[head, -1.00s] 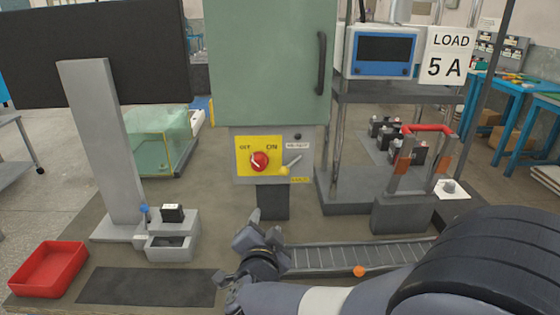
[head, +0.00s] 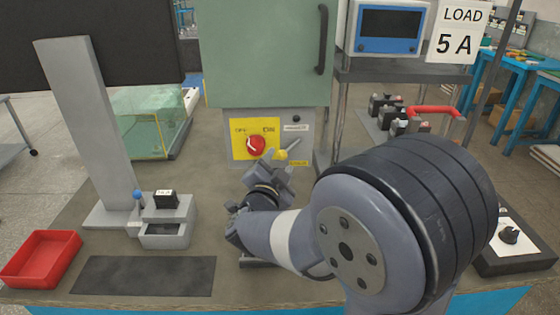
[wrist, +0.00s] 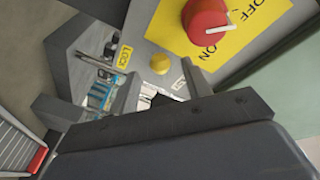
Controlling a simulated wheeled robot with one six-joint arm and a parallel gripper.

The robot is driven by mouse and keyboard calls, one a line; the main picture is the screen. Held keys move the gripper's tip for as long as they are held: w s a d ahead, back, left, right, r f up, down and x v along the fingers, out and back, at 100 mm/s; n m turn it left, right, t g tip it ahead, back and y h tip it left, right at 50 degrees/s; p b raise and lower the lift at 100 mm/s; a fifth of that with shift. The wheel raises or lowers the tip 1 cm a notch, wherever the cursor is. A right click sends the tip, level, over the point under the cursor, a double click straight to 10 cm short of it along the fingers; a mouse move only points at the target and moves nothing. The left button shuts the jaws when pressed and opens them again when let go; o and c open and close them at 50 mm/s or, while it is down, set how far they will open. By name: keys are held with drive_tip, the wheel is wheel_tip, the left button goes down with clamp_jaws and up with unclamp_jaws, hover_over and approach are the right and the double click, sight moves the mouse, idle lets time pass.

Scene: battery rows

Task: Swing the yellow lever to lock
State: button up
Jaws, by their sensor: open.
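The yellow lever (head: 281,155) sits low on the front of the grey-green cabinet, right of a red rotary switch (head: 256,146) on a yellow plate. It has a round yellow knob and a short grey bar slanting up to the right. In the wrist view the yellow knob (wrist: 159,64) shows ahead of my gripper, with the yellow LOCK label (wrist: 124,57) to its left. My gripper (head: 270,168) is open, just below and in front of the lever, overlapping its lower side in the head view. I cannot tell whether the fingers touch it.
A red tray (head: 40,258), a dark mat (head: 145,277) and a grey fixture (head: 166,228) holding a small black block stand at the left. A blue-framed meter (head: 388,28) is at the upper right. My arm hides much of the bench's right side.

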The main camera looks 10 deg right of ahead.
drive_tip(key=shift+x, duration=1.05)
drive_tip(key=c, duration=1)
drive_tip(key=shift+a+r+m+g, duration=0.15)
drive_tip(key=shift+r+m, duration=0.2)
drive_tip(key=shift+m, duration=0.3)
drive_tip(key=shift+a+r+m+g, duration=0.15)
drive_tip(key=shift+r+m, duration=0.15)
drive_tip(key=shift+m, duration=0.35)
drive_tip(key=o, duration=1)
drive_tip(key=p+v, duration=0.1)
drive_tip(key=v, duration=0.9)
drive_tip(key=shift+s, duration=0.4)
